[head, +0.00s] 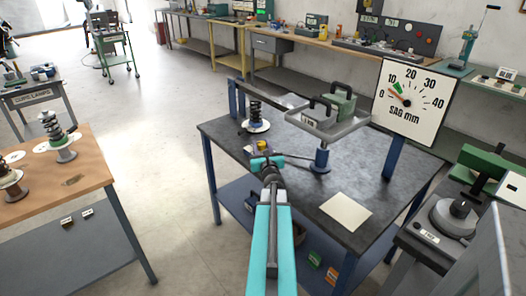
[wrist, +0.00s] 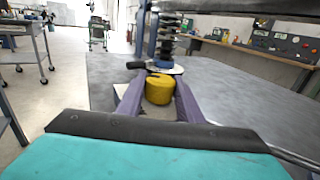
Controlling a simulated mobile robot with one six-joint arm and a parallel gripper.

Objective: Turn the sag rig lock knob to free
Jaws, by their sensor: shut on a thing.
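The yellow lock knob (wrist: 159,90) stands on the dark table of the sag rig, and a small part of it shows in the head view (head: 262,145). My gripper (head: 264,158) is at the table's near left edge. In the wrist view its two purple fingers (wrist: 159,94) are shut on the knob, one on each side. A dark lever or pointer (wrist: 148,66) lies just behind the knob. The spring (head: 255,113) stands on a white plate behind it. The sag dial (head: 410,98) reads near the low end, with a green band. Any lock and free marks are too small to read.
The rig's tray (head: 318,125) holds green weights (head: 341,103) on a post to the right of my gripper. A paper sheet (head: 345,213) lies on the table (head: 390,185). A wooden bench (head: 90,185) with springs stands left, across open floor.

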